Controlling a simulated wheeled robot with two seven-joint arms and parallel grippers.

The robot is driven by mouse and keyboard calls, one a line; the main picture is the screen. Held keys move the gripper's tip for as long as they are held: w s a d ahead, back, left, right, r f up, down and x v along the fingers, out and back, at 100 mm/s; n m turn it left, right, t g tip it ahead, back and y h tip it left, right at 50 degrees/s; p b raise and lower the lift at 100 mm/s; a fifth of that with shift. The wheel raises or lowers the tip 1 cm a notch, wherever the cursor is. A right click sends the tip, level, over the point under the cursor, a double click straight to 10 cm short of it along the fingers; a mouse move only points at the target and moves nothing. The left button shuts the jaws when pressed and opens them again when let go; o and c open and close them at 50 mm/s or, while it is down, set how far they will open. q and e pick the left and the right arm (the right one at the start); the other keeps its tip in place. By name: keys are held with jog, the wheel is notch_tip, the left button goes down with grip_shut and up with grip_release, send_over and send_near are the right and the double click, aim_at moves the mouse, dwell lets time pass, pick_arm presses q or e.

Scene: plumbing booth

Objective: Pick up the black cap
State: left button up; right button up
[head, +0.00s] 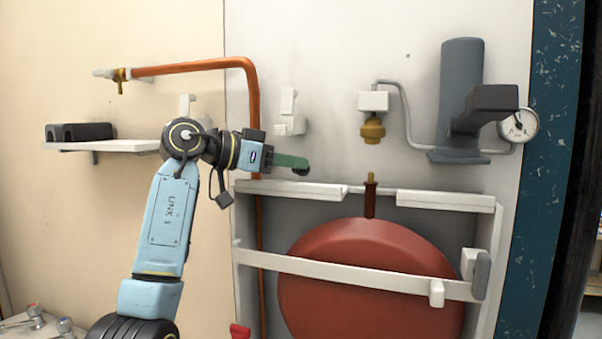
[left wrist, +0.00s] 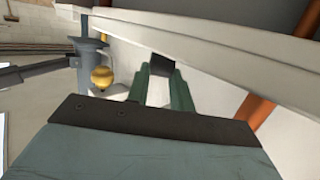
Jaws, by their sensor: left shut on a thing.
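My left gripper (head: 297,165) has green fingers pointing right, in front of the pale wall panel, above the frame around the red tank. It is shut on a small black cap (head: 302,171), of which only a dark bit shows at the fingertips. In the left wrist view the two green fingers of the gripper (left wrist: 160,78) stand on either side of the dark cap (left wrist: 160,65). The rest of the cap is hidden by the fingers. My right gripper is not in view.
A red round tank (head: 365,275) sits behind white rails below, with a thin brown stem (head: 370,195) on top. A brass fitting (head: 372,128) and grey pump (head: 460,95) with gauge (head: 518,126) are to the right. A copper pipe (head: 252,90) runs behind my arm.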

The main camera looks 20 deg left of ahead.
pick_arm(q)
jog(key=s+a+r+b, duration=0.1)
jog(key=s+a+r, duration=0.5)
jog(key=s+a, duration=0.1)
jog(key=shift+s+a+b, duration=0.3)
jog(key=shift+s+a, duration=0.1)
jog(key=shift+a, duration=0.3)
jog(key=shift+f, duration=0.15)
